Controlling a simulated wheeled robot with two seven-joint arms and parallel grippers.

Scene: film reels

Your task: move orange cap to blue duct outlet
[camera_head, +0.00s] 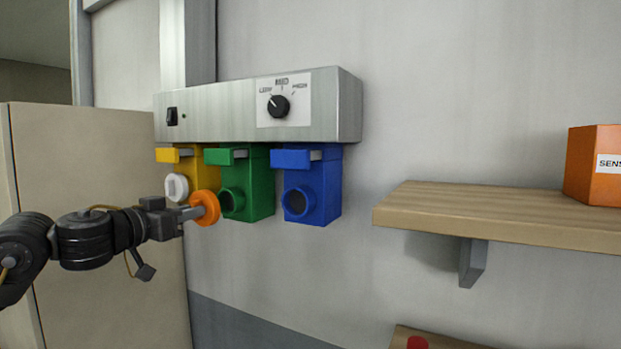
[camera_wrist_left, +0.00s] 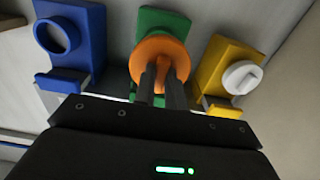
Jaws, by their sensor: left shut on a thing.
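An orange cap (camera_head: 206,207) is held by my left gripper (camera_head: 190,210), which is shut on it. In the left wrist view the orange cap (camera_wrist_left: 158,60) sits at the fingertips (camera_wrist_left: 160,85), in front of the green duct (camera_wrist_left: 163,22). In the head view the cap is just left of the green duct's round outlet (camera_head: 231,200); I cannot tell whether they touch. The blue duct outlet (camera_head: 299,203) is open and uncovered, to the right of the green one. It also shows at upper left in the left wrist view (camera_wrist_left: 56,37). My right gripper is not in view.
A yellow duct (camera_head: 199,168) with a white cap (camera_head: 176,187) is at the left. A metal control box (camera_head: 215,112) with a dial is above the ducts. A wooden shelf (camera_head: 490,207) with an orange box (camera_head: 595,165) juts out at right. The space before the blue duct is clear.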

